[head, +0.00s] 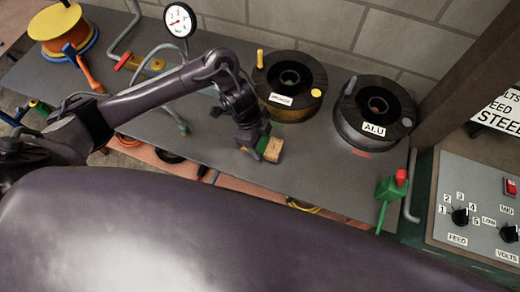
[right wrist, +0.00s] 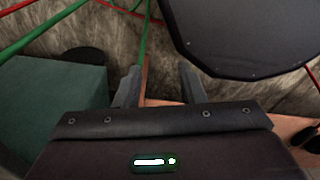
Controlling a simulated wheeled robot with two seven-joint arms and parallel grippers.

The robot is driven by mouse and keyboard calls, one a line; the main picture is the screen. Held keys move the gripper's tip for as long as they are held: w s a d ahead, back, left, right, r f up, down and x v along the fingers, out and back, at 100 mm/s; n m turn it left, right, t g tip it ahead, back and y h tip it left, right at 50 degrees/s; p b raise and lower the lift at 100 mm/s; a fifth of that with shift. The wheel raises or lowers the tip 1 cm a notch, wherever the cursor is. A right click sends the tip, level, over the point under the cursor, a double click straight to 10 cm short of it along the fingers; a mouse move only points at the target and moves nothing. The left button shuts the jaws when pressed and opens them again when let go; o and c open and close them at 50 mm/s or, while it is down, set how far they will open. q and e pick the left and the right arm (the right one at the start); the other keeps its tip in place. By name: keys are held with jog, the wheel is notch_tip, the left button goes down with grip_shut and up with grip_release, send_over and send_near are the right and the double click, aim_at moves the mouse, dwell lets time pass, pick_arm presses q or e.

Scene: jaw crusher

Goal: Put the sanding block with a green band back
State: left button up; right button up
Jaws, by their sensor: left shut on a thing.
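The sanding block (head: 273,150) is tan with a green band, in the head view near the middle of the grey bench top. My left gripper (head: 258,145) is shut on it, and its fingers hide part of the block. I cannot tell whether the block touches the bench top or hangs just above it. My right gripper (right wrist: 158,85) shows in the right wrist view with its two fingers apart and nothing between them. The block does not show in that view.
Two dark wire spools, one (head: 289,85) behind the block and one labelled ALU (head: 376,112) to its right, stand on the bench (head: 225,160). A pressure gauge (head: 180,20), an orange reel (head: 62,30) and a green clamp (head: 390,188) are around. Bare bench lies left of the block.

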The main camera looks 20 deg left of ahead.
aim_at(261, 150)
pick_arm(q)
jog(key=shift+d+f, duration=0.1)
jog(key=shift+f, duration=0.65)
notch_tip(261, 150, down, 4)
jog(key=shift+f, duration=0.1)
jog(key=o, duration=1)
jog(key=shift+f, duration=0.1)
pick_arm(e)
jog(key=shift+a+f, duration=0.1)
jog(key=shift+a, duration=0.05)
